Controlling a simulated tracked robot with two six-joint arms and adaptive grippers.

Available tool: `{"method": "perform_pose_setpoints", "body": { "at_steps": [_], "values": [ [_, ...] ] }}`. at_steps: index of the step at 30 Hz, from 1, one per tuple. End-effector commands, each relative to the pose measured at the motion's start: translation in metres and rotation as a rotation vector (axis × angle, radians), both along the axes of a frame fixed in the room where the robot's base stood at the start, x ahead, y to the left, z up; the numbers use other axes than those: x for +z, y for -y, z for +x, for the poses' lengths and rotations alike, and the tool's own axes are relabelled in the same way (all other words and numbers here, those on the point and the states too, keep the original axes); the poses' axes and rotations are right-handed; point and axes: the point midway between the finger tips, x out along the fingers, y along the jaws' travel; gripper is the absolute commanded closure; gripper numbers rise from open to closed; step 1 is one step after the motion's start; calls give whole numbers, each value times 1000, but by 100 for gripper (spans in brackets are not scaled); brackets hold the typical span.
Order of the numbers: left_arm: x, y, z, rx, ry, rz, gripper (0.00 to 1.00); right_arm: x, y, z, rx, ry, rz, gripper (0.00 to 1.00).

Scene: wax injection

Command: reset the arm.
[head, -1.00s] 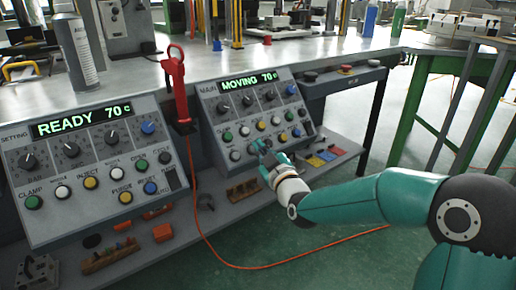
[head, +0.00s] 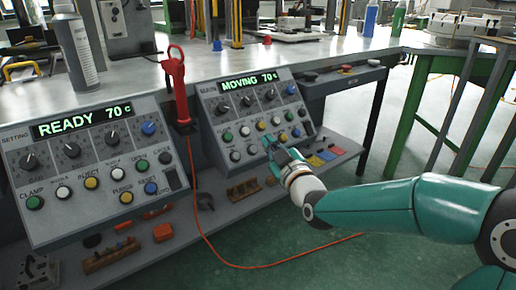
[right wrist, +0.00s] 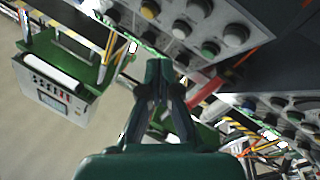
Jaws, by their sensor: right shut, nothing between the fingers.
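My right gripper (head: 269,141) is in front of the lower button rows of the right control panel (head: 209,95), whose display reads MOVING 70 C. It is shut and empty. Whether it touches a button cannot be told, and it hides part of the panel's lower rows. In the right wrist view the gripper (right wrist: 160,72) points out past a panel with round buttons (right wrist: 204,12). My left gripper is not in view.
The left control panel (head: 80,165) reads READY 70 C. A red handle (head: 176,88) with an orange cable hangs between the panels. A lower shelf (head: 222,215) holds small blocks. A green-legged table (head: 424,90) stands right, with open floor before it.

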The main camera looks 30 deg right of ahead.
Motion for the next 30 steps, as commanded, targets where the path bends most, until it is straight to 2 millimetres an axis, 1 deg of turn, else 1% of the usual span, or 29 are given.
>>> {"method": "perform_pose_setpoints", "body": {
  "at_steps": [10,11,14,17,20,21,23,24,26,27,29,30],
  "values": [
    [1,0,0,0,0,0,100,-1,-1,1,2,-4,1,100],
    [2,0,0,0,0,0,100,-4,-2,3,5,-11,2,100],
    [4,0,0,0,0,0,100,-24,-10,11,22,-52,11,100],
    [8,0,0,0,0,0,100,-63,-24,21,53,-130,28,100],
    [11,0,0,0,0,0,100,-120,-46,27,94,-245,55,100],
    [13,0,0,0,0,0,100,-146,-56,26,112,-299,69,100],
    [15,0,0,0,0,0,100,-186,-72,21,141,-390,99,100],
    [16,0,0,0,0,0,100,-213,-84,16,158,-453,126,100],
    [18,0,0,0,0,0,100,-253,-101,4,183,-550,173,100],
    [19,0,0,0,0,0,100,-278,-113,-7,195,-617,209,100],
    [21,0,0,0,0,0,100,-316,-130,-27,210,-724,269,100],
    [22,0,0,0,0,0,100,-340,-142,-43,217,-795,311,100]
  ]
}}
